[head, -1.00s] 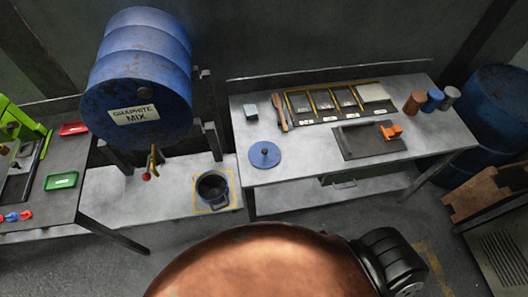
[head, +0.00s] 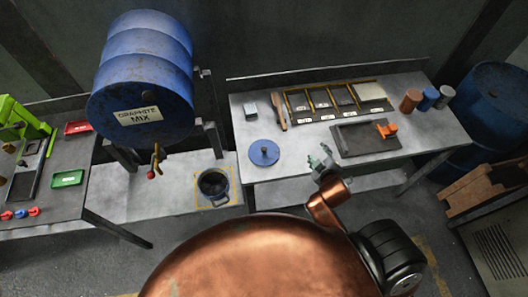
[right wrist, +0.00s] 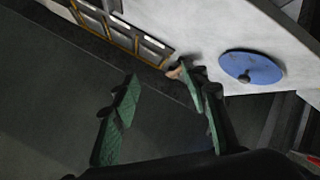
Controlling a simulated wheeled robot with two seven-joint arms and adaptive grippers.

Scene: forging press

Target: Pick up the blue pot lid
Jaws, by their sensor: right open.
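The blue pot lid (head: 264,153) lies flat on the grey table, near its front left corner, with its dark knob up. It also shows in the right wrist view (right wrist: 252,68), at the upper right. My right gripper (head: 321,157) is over the table's front edge, to the right of the lid and apart from it. Its green-padded fingers (right wrist: 160,98) are spread and empty in the right wrist view. My left gripper is not in view.
A dark pot (head: 214,183) stands on the lower bench, below the blue graphite drum (head: 145,80). A wooden-handled tool (head: 279,112) and a small grey block (head: 250,105) lie behind the lid. A dark tray (head: 362,142) with an orange item (head: 387,128) lies to the right.

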